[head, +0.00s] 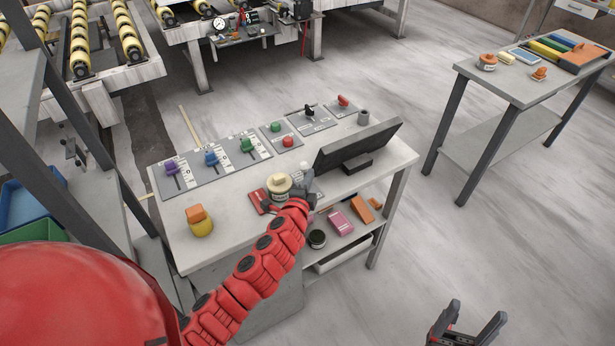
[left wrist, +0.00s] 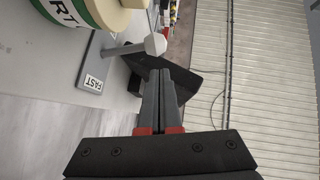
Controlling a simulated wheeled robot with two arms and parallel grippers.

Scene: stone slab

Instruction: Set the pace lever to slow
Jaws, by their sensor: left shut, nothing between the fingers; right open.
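The pace lever, a grey rod with a pale knob (left wrist: 155,44), rises from a grey base plate (left wrist: 97,62) in the left wrist view. The plate's visible end is marked FAST; its other end is hidden behind the jar. In the head view the pale knob (head: 305,171) shows just beyond my left gripper (head: 304,184). In the left wrist view my left gripper (left wrist: 162,74) is shut and empty, its tips close to the knob; I cannot tell whether they touch. My right gripper (head: 477,312) is open and empty, low at the right, away from the table.
A cream-lidded jar (head: 278,184), also in the wrist view (left wrist: 92,12), stands close beside the lever. A dark tilted screen (head: 358,145) stands to the right. Purple, blue and green levers (head: 247,145) line the back.

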